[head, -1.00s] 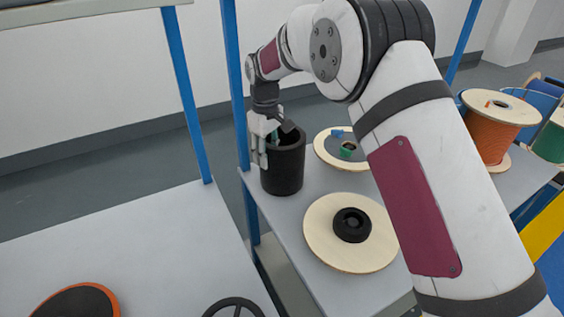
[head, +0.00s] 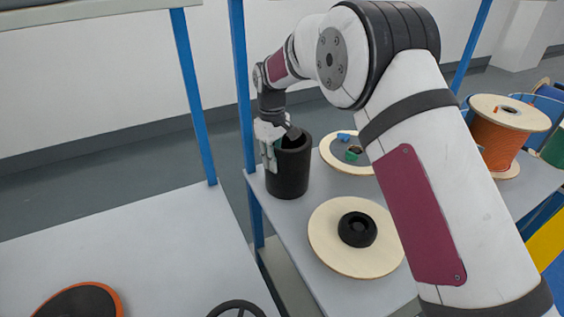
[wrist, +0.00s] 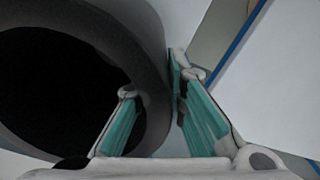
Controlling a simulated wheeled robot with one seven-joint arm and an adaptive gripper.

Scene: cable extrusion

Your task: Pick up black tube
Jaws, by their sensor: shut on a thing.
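The black tube (head: 288,178) is a short, thick-walled open cylinder standing upright on the grey table in the head view. My gripper (head: 272,152) is at the left side of its top rim. In the wrist view, the tube's dark opening and thick rim (wrist: 143,50) fill the left side. My gripper (wrist: 158,88) straddles the tube wall there, with one teal-padded finger inside the opening and the other outside. It is shut on the wall. The inside of the tube is too dark to make out.
A pale wooden disc with a black hub (head: 330,245) lies in front of the tube. Another spool with small blue and green pieces (head: 345,138) lies behind it. An orange cable spool (head: 500,145) stands right. A blue post (head: 243,90) rises close to the left.

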